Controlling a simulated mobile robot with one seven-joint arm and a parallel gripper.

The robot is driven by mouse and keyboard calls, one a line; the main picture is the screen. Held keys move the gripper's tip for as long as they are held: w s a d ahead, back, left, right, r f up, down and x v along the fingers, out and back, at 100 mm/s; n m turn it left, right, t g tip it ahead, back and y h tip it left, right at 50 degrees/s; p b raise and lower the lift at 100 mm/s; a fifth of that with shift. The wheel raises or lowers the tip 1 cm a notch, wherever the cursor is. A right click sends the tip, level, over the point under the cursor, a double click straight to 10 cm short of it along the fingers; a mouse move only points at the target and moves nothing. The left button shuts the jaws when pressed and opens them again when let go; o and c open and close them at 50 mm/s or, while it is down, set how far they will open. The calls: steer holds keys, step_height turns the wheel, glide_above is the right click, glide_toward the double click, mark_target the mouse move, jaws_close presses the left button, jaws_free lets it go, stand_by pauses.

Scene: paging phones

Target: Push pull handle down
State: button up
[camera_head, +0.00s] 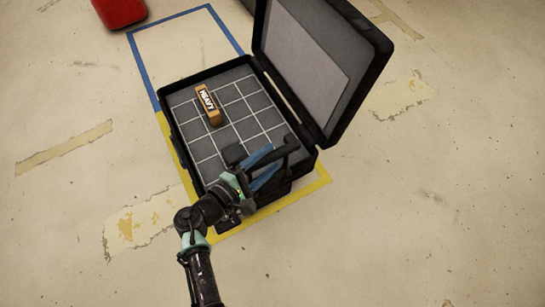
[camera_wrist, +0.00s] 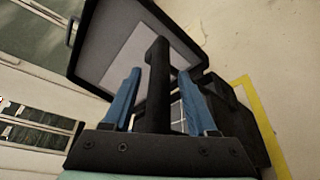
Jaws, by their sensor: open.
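The black case stands open on the floor in the head view (camera_head: 170,120), its lid (camera_head: 355,30) raised at the right. Its pull handle looks like the black bar at the near right end (camera_head: 283,152). In the wrist view the handle (camera_wrist: 157,95) stands as a dark post between the blue fingers. My gripper (camera_head: 275,160) is open at the case's near right corner, with a finger on each side of this bar. It also shows in the wrist view (camera_wrist: 160,72). I cannot tell whether the fingers touch the handle. My gripper hides part of that corner.
An orange block marked HEAVY (camera_head: 208,104) lies on the gridded case floor. Yellow tape (camera_head: 310,197) runs around the case, and a blue tape outline (camera_head: 142,62) lies behind it. A red object (camera_head: 119,11) stands at the top left. The surrounding floor is mostly clear.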

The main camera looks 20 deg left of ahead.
steer(key=shift+x, duration=0.95)
jaws_close()
stand_by(0.8)
